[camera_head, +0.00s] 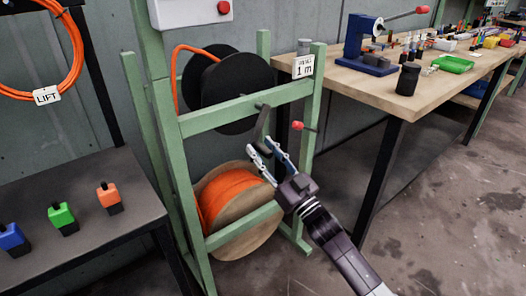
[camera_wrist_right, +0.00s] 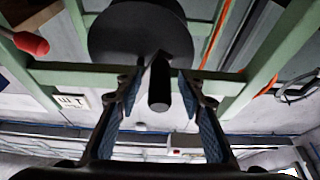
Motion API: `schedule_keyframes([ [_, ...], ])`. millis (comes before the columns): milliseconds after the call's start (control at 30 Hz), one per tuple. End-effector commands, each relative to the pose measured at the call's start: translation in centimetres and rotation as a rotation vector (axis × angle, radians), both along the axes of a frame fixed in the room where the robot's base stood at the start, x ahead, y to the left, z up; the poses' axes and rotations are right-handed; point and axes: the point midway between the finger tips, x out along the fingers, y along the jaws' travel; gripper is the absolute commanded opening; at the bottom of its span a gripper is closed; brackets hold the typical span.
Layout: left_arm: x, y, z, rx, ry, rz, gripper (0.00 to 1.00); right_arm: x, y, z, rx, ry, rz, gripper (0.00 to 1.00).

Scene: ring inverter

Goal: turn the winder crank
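The winder is a green-framed stand (camera_head: 240,110) with a black reel (camera_head: 228,80) on its upper axle. A dark crank (camera_head: 262,125) sits on the front of the frame and hangs downward. My right gripper (camera_head: 264,150) is open just below and in front of the crank. In the right wrist view the crank's black handle (camera_wrist_right: 159,92) shows between the spread fingers, with gaps on both sides. My left gripper is not in view.
A red-knobbed lever (camera_head: 297,125) sticks out right of the crank; its knob also shows in the right wrist view (camera_wrist_right: 31,43). An orange hose spool (camera_head: 262,228) is below. A workbench (camera_head: 395,100) stands right, a dark table (camera_head: 60,245) left.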

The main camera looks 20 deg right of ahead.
Motion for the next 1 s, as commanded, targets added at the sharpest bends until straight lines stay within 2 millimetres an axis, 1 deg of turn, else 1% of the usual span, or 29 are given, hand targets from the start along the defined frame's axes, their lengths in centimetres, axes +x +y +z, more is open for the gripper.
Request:
schedule_keyframes([
  [200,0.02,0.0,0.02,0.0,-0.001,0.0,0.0,0.03,0.02,-0.01,0.0,0.001,0.0,0.36],
  [533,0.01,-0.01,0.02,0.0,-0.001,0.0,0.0,0.01,0.02,-0.02,0.0,0.001,0.0,0.0],
  [867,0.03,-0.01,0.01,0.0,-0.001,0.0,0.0,0.09,0.01,-0.02,0.002,0.002,0.0,0.0],
  [1000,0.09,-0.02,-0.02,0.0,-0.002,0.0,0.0,0.89,-0.05,0.1,0.023,0.008,-0.001,0.0],
])
